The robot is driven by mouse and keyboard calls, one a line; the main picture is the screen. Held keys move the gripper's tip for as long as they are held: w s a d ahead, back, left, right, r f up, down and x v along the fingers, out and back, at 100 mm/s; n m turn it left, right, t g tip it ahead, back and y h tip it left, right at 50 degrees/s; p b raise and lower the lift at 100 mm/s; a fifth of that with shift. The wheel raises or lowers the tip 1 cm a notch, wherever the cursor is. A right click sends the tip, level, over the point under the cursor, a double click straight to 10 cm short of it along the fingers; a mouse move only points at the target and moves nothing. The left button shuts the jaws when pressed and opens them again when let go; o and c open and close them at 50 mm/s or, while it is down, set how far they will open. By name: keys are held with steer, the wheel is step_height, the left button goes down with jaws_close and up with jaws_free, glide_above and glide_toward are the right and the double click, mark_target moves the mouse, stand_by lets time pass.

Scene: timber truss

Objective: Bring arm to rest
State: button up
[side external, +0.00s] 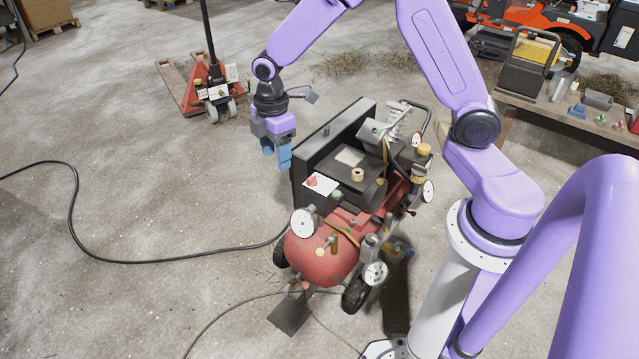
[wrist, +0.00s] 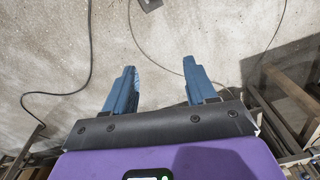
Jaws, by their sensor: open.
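My gripper (side external: 277,155) hangs at the end of the purple arm, pointing down, to the left of the red compressor in the side external view. Its two blue fingers stand apart with nothing between them. In the wrist view my gripper (wrist: 158,92) also shows open, with bare concrete floor beyond the fingertips. No timber piece shows in the jaws.
A red air compressor (side external: 318,259) with a dark panel stands close right of my gripper. A pallet jack (side external: 208,90) is behind. A workbench (side external: 560,118) with small items is at the right. A black cable (side external: 72,215) crosses open floor at left.

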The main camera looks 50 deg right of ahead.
steer(key=s+r+m, duration=0.1)
steer(key=s+r, duration=0.3)
steer(key=s, duration=1)
steer(key=s+r+m, duration=0.1)
steer(key=s+r, duration=0.4)
steer(key=s, duration=1)
steer(key=shift+d+r, duration=0.2)
steer(key=shift+d, duration=0.15)
